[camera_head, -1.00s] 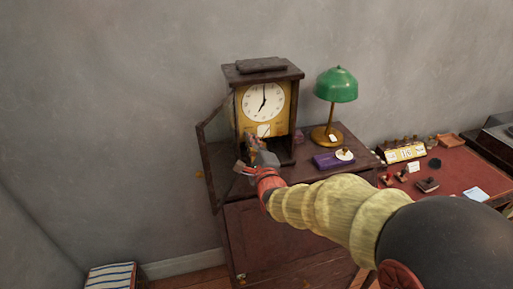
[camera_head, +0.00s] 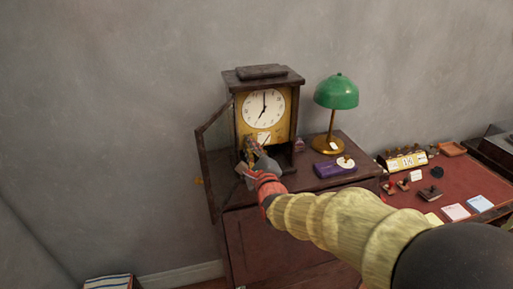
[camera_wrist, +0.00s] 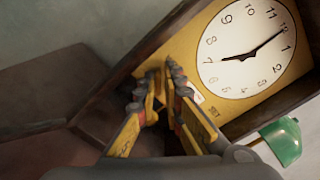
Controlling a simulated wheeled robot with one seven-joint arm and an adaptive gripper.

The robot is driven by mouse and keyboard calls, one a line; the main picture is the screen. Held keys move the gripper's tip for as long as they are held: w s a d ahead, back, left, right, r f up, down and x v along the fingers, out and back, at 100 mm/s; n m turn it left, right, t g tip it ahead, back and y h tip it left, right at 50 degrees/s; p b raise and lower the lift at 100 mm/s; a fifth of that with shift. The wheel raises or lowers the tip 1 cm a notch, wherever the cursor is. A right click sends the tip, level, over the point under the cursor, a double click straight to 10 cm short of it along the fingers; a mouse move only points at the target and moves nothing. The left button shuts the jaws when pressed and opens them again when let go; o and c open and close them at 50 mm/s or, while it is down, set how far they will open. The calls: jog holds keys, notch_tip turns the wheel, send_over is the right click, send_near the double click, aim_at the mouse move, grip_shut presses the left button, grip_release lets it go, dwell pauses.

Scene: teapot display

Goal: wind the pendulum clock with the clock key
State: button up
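The pendulum clock (camera_head: 289,79) stands on a dark wooden cabinet with its glazed door (camera_head: 206,150) swung open to the left. Its white dial (camera_head: 263,108) sits on a yellow face plate and also fills the upper right of the wrist view (camera_wrist: 245,50). My gripper (camera_head: 250,150) is at the clock's open front, below the dial. In the wrist view its yellow fingers (camera_wrist: 160,82) converge at the face plate's lower edge. I cannot make out the clock key; whether anything is between the fingertips is unclear.
A green-shaded lamp (camera_head: 336,92) stands right of the clock, and a purple box (camera_head: 333,168) lies in front of it. A red-topped desk (camera_head: 452,178) with stamps, papers and a calendar is farther right. The open door bounds the space left of my gripper.

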jog(key=shift+o, duration=0.4)
jog(key=shift+a+r, duration=0.1)
jog(key=shift+r, duration=0.35)
jog(key=shift+f, duration=0.5)
jog(key=v, duration=1.2)
jog(key=shift+r, duration=0.4)
jog(key=shift+s, duration=0.1)
